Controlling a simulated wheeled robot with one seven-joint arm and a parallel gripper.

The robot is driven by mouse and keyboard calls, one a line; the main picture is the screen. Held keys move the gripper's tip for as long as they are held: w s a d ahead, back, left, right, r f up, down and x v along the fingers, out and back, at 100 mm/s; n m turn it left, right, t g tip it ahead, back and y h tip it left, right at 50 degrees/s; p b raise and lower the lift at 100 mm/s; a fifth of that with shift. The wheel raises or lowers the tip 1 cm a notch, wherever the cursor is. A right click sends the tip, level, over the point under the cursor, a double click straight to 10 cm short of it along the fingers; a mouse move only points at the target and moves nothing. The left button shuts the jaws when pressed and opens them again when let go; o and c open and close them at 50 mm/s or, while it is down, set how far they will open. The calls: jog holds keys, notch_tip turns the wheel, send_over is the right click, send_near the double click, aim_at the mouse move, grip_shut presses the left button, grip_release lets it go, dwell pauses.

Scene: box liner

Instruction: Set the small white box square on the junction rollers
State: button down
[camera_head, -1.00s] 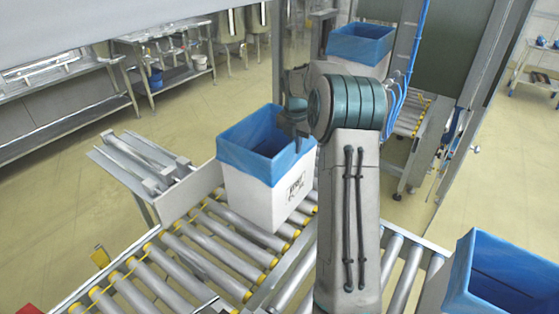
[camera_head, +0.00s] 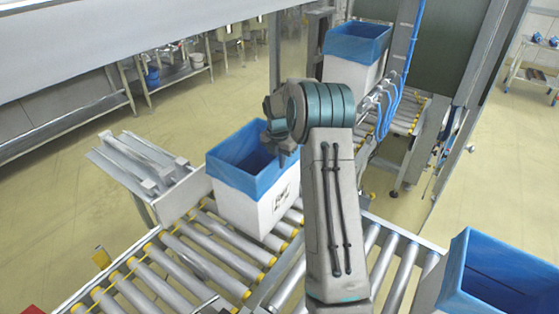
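The small white box (camera_head: 246,206) has a blue liner (camera_head: 226,172) folded over its rim and a dark printed mark on its front right side. It stands upright on the junction rollers (camera_head: 236,246), against the low grey side plate on its left and turned at a slight angle to the rollers. My gripper (camera_head: 283,153) is at the right rim of the box, reaching down by the liner. The fingertips are small and partly hidden by the liner and the wrist, so I cannot tell whether they grip the wall.
Another blue-lined box (camera_head: 353,72) stands on the far conveyor, and one (camera_head: 485,290) is at the lower right. Metal bars lie on a grey side rack (camera_head: 135,160) left of the box. Free rollers (camera_head: 165,275) run toward the lower left.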

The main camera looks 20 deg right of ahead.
jog(key=c, duration=1.6)
grip_release()
jog(key=shift+f, duration=0.1)
